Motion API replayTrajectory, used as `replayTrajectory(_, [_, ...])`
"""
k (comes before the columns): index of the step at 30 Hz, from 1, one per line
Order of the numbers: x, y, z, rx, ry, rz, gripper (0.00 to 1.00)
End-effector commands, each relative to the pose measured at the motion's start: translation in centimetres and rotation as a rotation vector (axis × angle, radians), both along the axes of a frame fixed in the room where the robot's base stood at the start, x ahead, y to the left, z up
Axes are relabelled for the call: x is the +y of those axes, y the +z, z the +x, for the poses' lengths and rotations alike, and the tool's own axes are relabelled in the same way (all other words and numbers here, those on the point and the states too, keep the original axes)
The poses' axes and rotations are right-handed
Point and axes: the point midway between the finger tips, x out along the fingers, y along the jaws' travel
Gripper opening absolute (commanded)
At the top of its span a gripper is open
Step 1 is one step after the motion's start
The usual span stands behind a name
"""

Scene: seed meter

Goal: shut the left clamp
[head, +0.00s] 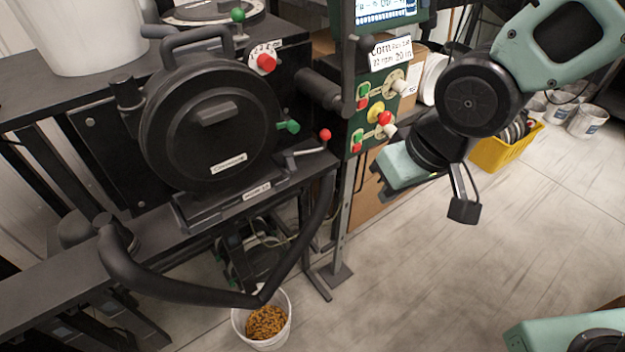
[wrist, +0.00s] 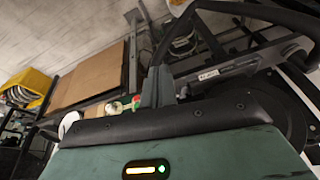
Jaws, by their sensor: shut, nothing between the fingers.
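The seed meter is a round black housing (head: 212,125) with an arched top handle, on the bench at left in the head view. A black knobbed fitting (head: 127,93) at its upper left edge looks like the left clamp; I cannot tell whether it is open or shut. A clamp with a green knob (head: 288,127) sits at the right edge. My gripper (head: 379,179) is right of the housing, apart from it, in front of the cardboard. Its fingers are shut and empty, and show as a dark upright shape in the wrist view (wrist: 158,88).
A control panel (head: 382,110) with red, green and yellow buttons stands between the housing and my arm. A thick black hose (head: 190,291) loops in front, above a bucket of grain (head: 262,322).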

Motion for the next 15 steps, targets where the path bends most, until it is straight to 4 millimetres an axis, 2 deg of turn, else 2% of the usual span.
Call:
replayTrajectory(1, [0.0,-2.0,1.5,-0.02,-0.034,0.035,0.0])
replayTrajectory(9, [1.0,-9.3,9.9,-0.129,-0.233,0.385,0.0])
replayTrajectory(15, [1.5,-13.4,13.9,-0.113,-0.36,0.743,0.0])
